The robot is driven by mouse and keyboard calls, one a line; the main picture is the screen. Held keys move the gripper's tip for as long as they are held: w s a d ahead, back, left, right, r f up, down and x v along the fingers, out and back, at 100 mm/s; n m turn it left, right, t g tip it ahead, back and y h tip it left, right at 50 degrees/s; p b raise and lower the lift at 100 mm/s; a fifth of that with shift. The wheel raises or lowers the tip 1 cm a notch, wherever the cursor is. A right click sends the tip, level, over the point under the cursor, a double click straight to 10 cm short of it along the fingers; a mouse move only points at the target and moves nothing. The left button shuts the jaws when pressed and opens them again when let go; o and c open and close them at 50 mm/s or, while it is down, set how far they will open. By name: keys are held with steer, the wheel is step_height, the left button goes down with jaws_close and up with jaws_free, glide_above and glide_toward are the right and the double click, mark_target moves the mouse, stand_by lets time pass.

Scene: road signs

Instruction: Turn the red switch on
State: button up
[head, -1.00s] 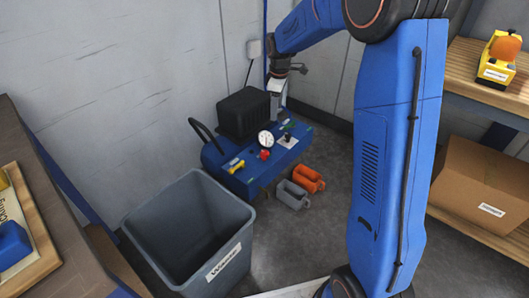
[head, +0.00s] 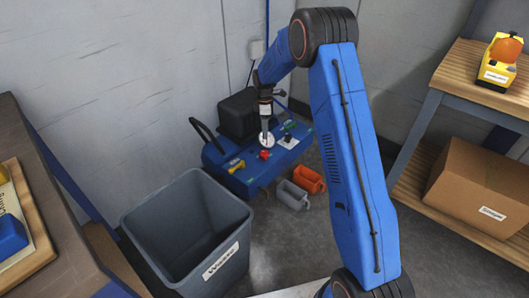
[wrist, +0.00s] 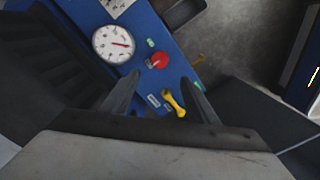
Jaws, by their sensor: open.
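The red switch (head: 264,155) is a small round red knob on top of the blue machine (head: 245,179). In the wrist view the red switch (wrist: 158,61) sits between a white dial (wrist: 113,43) and a yellow handle (wrist: 174,103). A small green mark lies beside it. My gripper (head: 266,138) points down over the machine, in front of the dial. In the wrist view my gripper (wrist: 163,90) is open and empty, its fingers either side of the yellow handle's area. The red switch shows beyond the fingertips, apart from them.
A black box (head: 239,113) stands on the machine's back. A green part (head: 290,126) is on its right. A grey waste bin (head: 190,230) stands in front left. Orange (head: 309,179) and grey (head: 293,194) holders hang in front. A shelf with a cardboard box (head: 480,185) is at right.

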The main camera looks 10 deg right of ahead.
mark_target(264, 152)
step_height(264, 152, down, 15)
steer(key=shift+r, duration=0.1)
stand_by(0.4)
steer(key=c, duration=1)
